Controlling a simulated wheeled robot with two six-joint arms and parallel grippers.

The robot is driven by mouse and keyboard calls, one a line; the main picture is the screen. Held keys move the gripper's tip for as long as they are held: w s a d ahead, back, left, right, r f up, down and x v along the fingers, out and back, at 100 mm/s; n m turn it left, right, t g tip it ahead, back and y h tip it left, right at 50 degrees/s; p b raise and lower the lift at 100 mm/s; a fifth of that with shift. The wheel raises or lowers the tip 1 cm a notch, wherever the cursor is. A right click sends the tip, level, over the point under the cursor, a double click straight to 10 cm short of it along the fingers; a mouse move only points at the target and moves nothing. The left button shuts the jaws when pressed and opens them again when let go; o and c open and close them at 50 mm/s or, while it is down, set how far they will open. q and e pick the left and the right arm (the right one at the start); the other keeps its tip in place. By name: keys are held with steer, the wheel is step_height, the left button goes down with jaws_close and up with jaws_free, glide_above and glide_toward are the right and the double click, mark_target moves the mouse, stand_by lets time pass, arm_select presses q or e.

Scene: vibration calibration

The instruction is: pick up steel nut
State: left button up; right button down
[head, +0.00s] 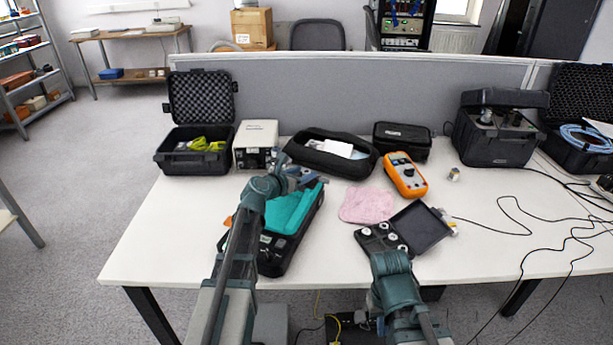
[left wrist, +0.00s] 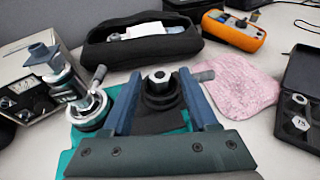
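A steel hex nut (left wrist: 160,77) shows in the left wrist view, on top of a round black piece. My left gripper (left wrist: 161,88) has its two blue fingers on either side of this spot, with gaps between the nut and the fingers.
A metal instrument (left wrist: 82,98) stands close to the left finger. A pink cloth (head: 366,205) and an open small case (head: 436,228) with metal pieces lie to the right. A black pouch (head: 305,158) and an orange meter (head: 405,174) are behind. Cables cross the right side.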

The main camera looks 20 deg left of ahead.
arm_select(q)
jaws_close()
steer(key=shift+r, duration=0.15)
arm_select(e)
steer(key=shift+r, duration=0.15)
